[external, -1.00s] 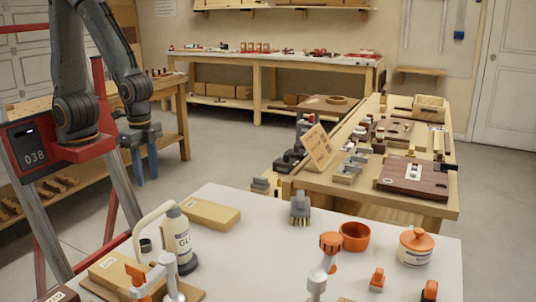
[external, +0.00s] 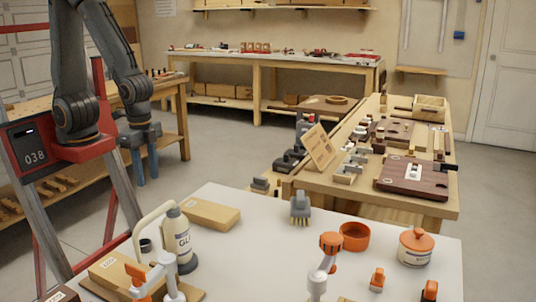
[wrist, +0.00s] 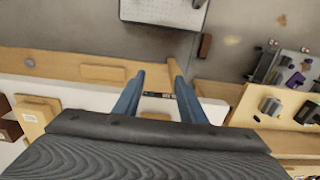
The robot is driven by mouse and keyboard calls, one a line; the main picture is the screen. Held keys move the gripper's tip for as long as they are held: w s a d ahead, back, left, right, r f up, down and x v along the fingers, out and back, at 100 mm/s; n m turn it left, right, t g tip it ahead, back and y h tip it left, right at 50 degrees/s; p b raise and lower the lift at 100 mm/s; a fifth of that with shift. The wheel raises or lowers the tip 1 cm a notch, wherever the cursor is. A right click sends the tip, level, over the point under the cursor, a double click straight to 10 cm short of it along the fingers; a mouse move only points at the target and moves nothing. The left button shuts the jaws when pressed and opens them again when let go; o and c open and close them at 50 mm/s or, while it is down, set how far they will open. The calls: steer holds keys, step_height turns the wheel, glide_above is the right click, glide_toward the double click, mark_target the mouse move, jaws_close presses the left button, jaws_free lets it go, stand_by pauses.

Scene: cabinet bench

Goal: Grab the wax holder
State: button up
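No item is clearly readable as the wax holder. A white jar with an orange lid (external: 416,248) stands at the right of the white table in the external view; its label is too small to read. An open orange bowl (external: 354,237) stands left of it. My gripper (external: 145,158) hangs at the left, beyond the white table and far from the jar. In the wrist view my gripper (wrist: 160,78) has two blue fingers apart with nothing held between them. I cannot tell the jar in the wrist view.
The white table (external: 255,245) also holds a glue bottle (external: 180,240), a wooden block (external: 210,213), a grey brush (external: 300,207) and small orange-topped tools. A wooden bench (external: 330,192) with several parts stands behind it. Another bench (external: 172,112) is behind my gripper. Grey floor lies between.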

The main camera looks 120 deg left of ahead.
steer(key=o, duration=1.1)
steer(key=shift+c, duration=0.2)
steer(key=shift+r, duration=0.1)
